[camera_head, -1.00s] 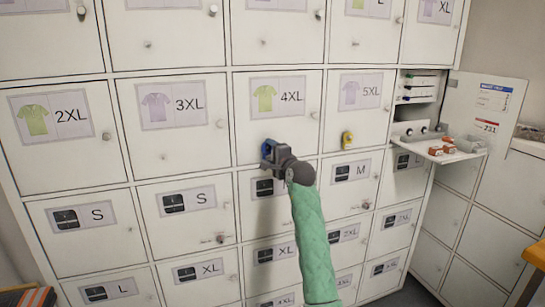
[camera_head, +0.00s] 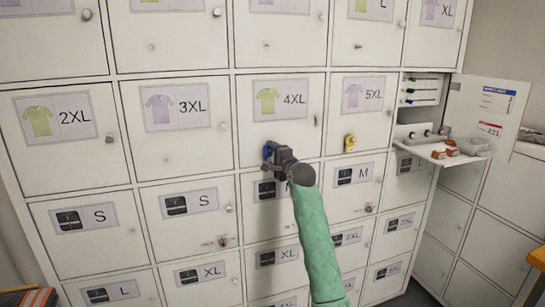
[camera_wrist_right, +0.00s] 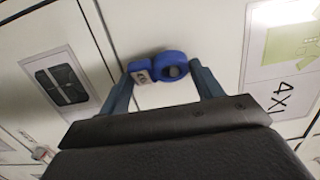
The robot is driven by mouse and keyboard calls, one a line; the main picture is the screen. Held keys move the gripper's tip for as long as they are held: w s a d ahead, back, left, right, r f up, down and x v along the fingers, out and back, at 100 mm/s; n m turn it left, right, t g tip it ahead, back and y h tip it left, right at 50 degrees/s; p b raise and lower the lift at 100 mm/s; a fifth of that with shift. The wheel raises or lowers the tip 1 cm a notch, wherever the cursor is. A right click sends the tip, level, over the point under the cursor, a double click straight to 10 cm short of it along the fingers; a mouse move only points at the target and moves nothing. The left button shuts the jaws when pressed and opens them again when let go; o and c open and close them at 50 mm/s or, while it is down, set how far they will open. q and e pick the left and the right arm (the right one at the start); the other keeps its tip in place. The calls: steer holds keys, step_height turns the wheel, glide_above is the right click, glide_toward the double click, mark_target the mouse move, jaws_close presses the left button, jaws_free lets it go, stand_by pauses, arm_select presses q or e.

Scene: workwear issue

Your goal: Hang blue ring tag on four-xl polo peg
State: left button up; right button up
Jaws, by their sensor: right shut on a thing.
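The blue ring tag (camera_wrist_right: 158,68) is between the fingers of my right gripper (camera_wrist_right: 163,90), which is shut on it; its ring and a small white label face the camera. In the head view the blue tag (camera_head: 269,150) shows at the tip of my right gripper (camera_head: 273,156), against the lower part of the 4XL polo door (camera_head: 307,140). That door carries a green polo label, also seen at the right of the wrist view (camera_wrist_right: 285,45). The peg is hidden behind the tag and gripper; I cannot tell whether the ring is around it. My left gripper is not in view.
A yellow tag (camera_head: 349,143) hangs on the 5XL door to the right. An open compartment with a fold-down shelf (camera_head: 445,155) holding small items juts out at the right. Closed locker doors with knobs surround the gripper.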

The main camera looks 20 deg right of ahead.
steer(key=o, duration=1)
steer(key=shift+w+f, duration=0.15)
steer(key=shift+o, duration=0.2)
